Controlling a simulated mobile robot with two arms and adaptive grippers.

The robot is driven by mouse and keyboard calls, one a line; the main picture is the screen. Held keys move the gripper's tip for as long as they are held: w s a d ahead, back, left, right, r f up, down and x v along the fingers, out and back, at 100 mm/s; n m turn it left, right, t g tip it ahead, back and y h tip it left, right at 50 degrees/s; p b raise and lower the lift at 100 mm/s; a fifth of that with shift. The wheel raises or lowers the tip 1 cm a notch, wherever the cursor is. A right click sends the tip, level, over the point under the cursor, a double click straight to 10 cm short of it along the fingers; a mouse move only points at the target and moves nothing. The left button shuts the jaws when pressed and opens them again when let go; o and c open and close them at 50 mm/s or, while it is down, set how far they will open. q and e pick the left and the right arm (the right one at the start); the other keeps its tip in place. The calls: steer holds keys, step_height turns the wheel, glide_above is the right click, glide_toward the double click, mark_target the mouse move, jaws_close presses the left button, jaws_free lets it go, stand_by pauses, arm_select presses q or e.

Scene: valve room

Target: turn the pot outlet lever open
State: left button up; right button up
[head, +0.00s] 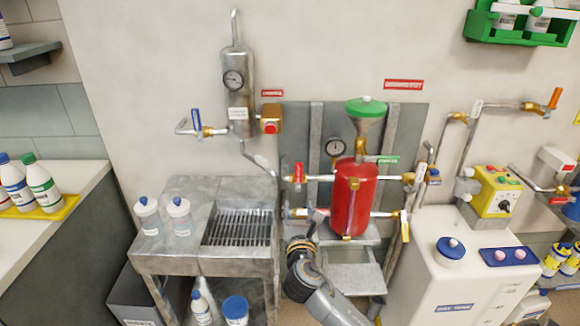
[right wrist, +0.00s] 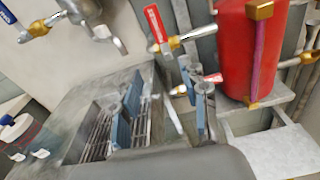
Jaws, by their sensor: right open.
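The red pot (head: 354,199) stands upright on a grey metal stand, under a funnel with a green lid; it also shows in the right wrist view (right wrist: 247,52). Upper left of it is a valve with a red lever (head: 299,172), raised in the right wrist view (right wrist: 155,24). A lower pipe with brass fittings (right wrist: 181,89) meets the pot's left side, partly hidden by my fingers. A lever on a brass valve (head: 404,226) is at lower right. I cannot tell which lever is the outlet's. My right gripper (head: 308,222) is open and empty, left of the pot; its blue-grey fingers (right wrist: 165,102) are apart.
A metal sink bench (head: 170,245) with a grate and white bottles is left of my right gripper. A green-lever valve (head: 376,159) is above the pot's right side.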

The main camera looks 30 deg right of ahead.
mark_target(299, 172)
steer(key=shift+h, duration=0.3)
steer(key=r+x, duration=0.1)
steer(key=x, duration=0.3)
steer(key=r+x, duration=0.1)
steer(key=x, duration=0.4)
steer(key=r+x, duration=0.1)
steer(key=x, duration=0.3)
steer(key=shift+w+d+r, duration=0.1)
steer(key=shift+w+d, duration=0.15)
steer(key=shift+w, duration=0.1)
steer(key=shift+n, duration=0.3)
jaws_close()
